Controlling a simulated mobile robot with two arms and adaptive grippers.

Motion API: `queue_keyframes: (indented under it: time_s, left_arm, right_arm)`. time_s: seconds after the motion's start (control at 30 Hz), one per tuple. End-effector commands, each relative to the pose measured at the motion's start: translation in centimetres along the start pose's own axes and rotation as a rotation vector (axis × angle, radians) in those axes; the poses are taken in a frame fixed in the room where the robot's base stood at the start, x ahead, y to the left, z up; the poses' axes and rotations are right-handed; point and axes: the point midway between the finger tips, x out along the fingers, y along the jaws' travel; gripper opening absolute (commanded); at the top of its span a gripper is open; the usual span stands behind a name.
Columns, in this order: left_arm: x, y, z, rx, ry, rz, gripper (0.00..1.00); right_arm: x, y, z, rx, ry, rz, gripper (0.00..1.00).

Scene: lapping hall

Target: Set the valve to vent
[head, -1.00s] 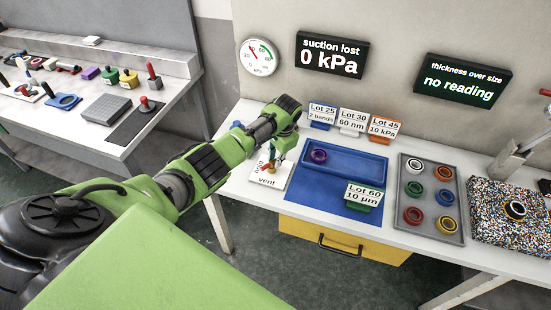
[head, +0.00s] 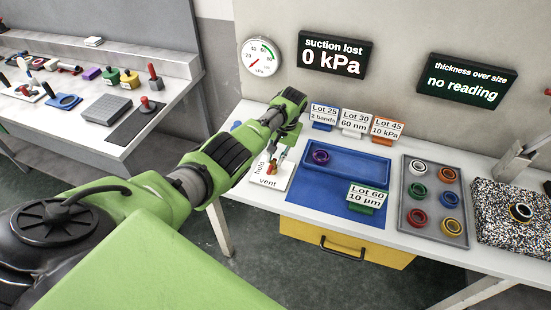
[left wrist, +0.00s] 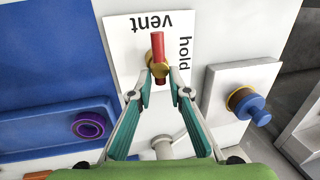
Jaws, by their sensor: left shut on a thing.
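The valve is a white plate (head: 284,180) marked "hold" and "vent", on the bench left of the blue tray; it also shows in the left wrist view (left wrist: 122,50). Its red lever (left wrist: 157,43) turns on a brass hub (left wrist: 158,69). In the left wrist view the lever's red end points to the "vent" word, with "hold" off to its right. My left gripper (left wrist: 160,74) is shut on the lever near the hub, its teal fingers on either side. In the head view it partly hides the lever. My right gripper is out of view.
A blue tray (head: 355,163) with a purple ring (head: 320,156) lies right of the valve. A blue knob (left wrist: 255,108) on a white block stands close beside it. Lot signs line the back.

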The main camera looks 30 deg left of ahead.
Motion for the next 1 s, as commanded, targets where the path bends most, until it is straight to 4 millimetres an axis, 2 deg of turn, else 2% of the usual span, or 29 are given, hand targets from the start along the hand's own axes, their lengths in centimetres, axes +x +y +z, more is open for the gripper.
queue_keyframes:
  time_s: [0.37,0.4,0.47,0.83,1.0]
  left_arm:
    - [0.0,0.0,0.0,-0.004,-0.002,0.0,0.0]
    - [0.0,0.0,0.0,-0.004,-0.002,0.0,0.22]
    - [0.0,0.0,0.0,-0.004,-0.002,0.0,0.34]
    - [-0.2,0.0,0.0,-0.003,-0.001,0.0,0.34]
    - [-1.8,0.1,-0.1,-0.003,0.002,0.001,0.34]
  right_arm:
    - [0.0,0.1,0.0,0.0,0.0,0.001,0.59]
    - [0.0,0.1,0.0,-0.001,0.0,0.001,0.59]
    - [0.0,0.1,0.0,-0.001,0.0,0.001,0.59]
    - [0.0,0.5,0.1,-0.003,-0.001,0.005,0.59]
    - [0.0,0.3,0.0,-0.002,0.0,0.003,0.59]
